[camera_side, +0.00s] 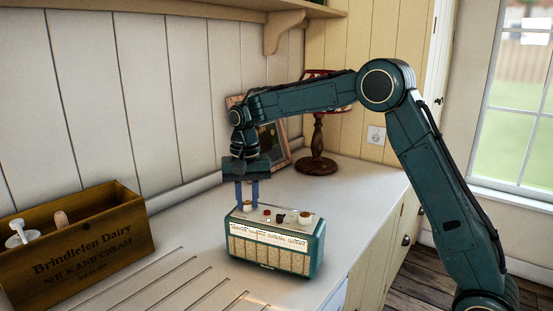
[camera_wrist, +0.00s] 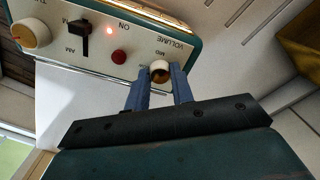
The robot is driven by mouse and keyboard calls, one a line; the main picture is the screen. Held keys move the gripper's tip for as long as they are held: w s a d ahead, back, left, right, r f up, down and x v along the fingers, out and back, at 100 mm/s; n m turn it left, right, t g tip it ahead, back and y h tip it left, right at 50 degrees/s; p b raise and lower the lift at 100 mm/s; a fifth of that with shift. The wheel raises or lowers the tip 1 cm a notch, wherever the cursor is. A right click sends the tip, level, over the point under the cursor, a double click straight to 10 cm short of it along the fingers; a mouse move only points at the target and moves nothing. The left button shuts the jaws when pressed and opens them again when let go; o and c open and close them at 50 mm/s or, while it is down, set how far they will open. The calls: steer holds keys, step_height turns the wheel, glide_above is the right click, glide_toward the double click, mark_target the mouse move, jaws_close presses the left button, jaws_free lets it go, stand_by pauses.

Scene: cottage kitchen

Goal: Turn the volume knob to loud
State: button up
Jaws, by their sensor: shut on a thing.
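A teal and cream radio (camera_side: 272,247) stands on the counter, with its controls on top. In the wrist view its top panel (camera_wrist: 140,52) shows the word VOLUME beside a small round cream knob (camera_wrist: 160,68) with a dark mark. My gripper (camera_side: 247,202) points down at the left end of the radio's top. In the wrist view the blue fingers of my gripper (camera_wrist: 160,76) are shut on the volume knob, one on each side.
Also on the radio are a lit red light (camera_wrist: 109,31), a red button (camera_wrist: 118,56), a black AM/FM lever (camera_wrist: 80,36) and a tuning knob (camera_wrist: 32,34). A wooden crate (camera_side: 75,250) stands left; a lamp (camera_side: 317,145) and picture frame stand behind. Counter in front has grooves.

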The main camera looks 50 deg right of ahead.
mark_target(248, 203)
steer(key=m, duration=0.5)
steer(key=shift+m, duration=0.3)
stand_by(0.4)
steer(key=o, duration=1)
steer(key=shift+r, duration=0.1)
step_height(248, 203, up, 14)
